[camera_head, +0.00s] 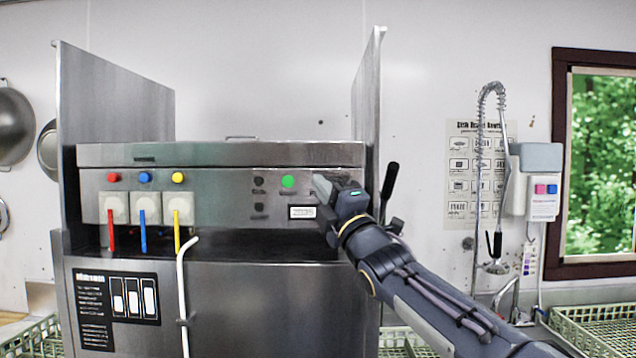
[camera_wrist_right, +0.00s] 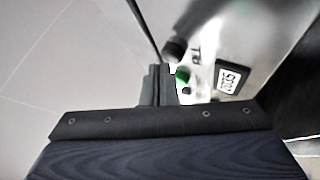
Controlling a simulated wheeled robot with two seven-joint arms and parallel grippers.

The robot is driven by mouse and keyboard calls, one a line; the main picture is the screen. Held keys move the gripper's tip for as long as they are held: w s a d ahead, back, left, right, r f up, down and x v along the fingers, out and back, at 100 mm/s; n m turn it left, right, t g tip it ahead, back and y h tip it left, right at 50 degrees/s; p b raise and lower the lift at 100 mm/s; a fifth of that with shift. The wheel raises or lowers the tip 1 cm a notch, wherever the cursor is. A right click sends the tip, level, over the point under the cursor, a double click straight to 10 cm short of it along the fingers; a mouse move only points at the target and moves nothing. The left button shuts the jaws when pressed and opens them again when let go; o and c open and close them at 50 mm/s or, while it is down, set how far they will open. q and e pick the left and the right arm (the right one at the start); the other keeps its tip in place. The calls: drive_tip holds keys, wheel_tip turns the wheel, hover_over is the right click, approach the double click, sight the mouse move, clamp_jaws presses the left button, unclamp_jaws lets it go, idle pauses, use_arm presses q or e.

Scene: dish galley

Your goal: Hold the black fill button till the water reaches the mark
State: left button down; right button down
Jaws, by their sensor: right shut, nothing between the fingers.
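A large black button (camera_wrist_right: 175,48) shows in the right wrist view beside a green round light (camera_wrist_right: 183,75). In the head view the green light (camera_head: 288,181) is lit on the steel machine's front panel (camera_head: 225,208), and my right gripper hides the spot just right of it. My right gripper (camera_head: 322,186) is shut and empty, its tips close to the panel; its fingers (camera_wrist_right: 158,84) also show in the wrist view, near the black button. I cannot tell whether they touch it. No water or level mark can be made out. My left gripper is out of view.
Several small black buttons (camera_head: 259,195) sit left of the green light. A small white label or display (camera_head: 302,212) is below it. Red, blue and yellow buttons (camera_head: 145,177) are further left. A black lever (camera_head: 390,180) stands just right of my gripper.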

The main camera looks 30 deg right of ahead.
drive_tip(key=shift+w+d, duration=0.25)
drive_tip(key=shift+w, duration=0.15)
idle(0.6)
idle(2.1)
drive_tip(key=shift+s+a+b, duration=0.5)
drive_tip(key=shift+s+b, duration=0.2)
drive_tip(key=shift+s, duration=0.05)
drive_tip(key=s+a+b, duration=0.1)
drive_tip(key=s+b, duration=0.2)
drive_tip(key=s+a+b, duration=0.1)
drive_tip(key=shift+s+a, duration=0.15)
drive_tip(key=shift+a, duration=0.15)
